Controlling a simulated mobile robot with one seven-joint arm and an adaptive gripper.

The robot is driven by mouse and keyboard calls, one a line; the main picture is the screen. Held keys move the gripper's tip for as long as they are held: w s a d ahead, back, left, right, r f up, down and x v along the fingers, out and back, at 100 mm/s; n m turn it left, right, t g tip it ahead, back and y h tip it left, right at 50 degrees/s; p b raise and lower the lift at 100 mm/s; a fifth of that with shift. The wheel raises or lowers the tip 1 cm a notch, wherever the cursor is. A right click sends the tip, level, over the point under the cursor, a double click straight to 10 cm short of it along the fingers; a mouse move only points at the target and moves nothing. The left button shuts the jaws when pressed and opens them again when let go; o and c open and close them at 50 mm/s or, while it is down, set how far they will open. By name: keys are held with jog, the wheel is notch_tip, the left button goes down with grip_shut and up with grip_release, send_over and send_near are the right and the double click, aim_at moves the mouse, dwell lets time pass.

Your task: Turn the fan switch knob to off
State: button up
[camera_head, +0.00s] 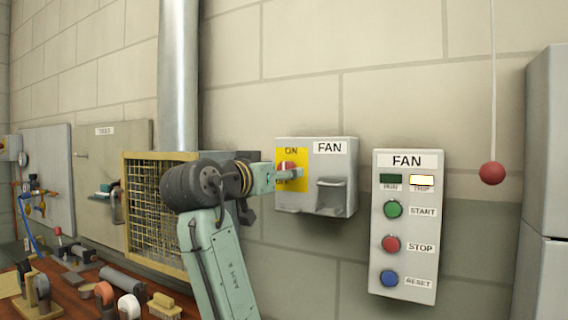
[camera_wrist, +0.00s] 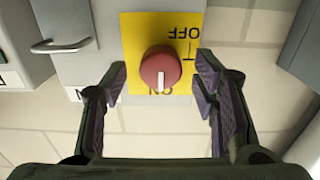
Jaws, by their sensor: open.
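The fan switch is a grey wall box (camera_head: 343,165) labelled FAN, with a yellow plate (camera_head: 303,181) and a red knob (camera_head: 288,166). In the wrist view the switch shows upside down: the red knob (camera_wrist: 160,67) has a white mark pointing at ON, and OFF is printed at the upper right of the yellow plate (camera_wrist: 140,30). My gripper (camera_wrist: 160,66) is open, with one finger on each side of the knob and a visible gap to both.
A second FAN panel (camera_head: 406,275) with START, STOP and RESET buttons hangs to the right. A red ball on a cord (camera_head: 491,173) hangs further right. A mesh cage (camera_head: 155,210) and a metal pipe (camera_head: 179,70) stand left of my arm. A bench below holds several tools.

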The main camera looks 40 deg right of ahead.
jog(key=shift+x, duration=1.05)
jog(key=c, duration=1.2)
jog(key=shift+o, duration=0.2)
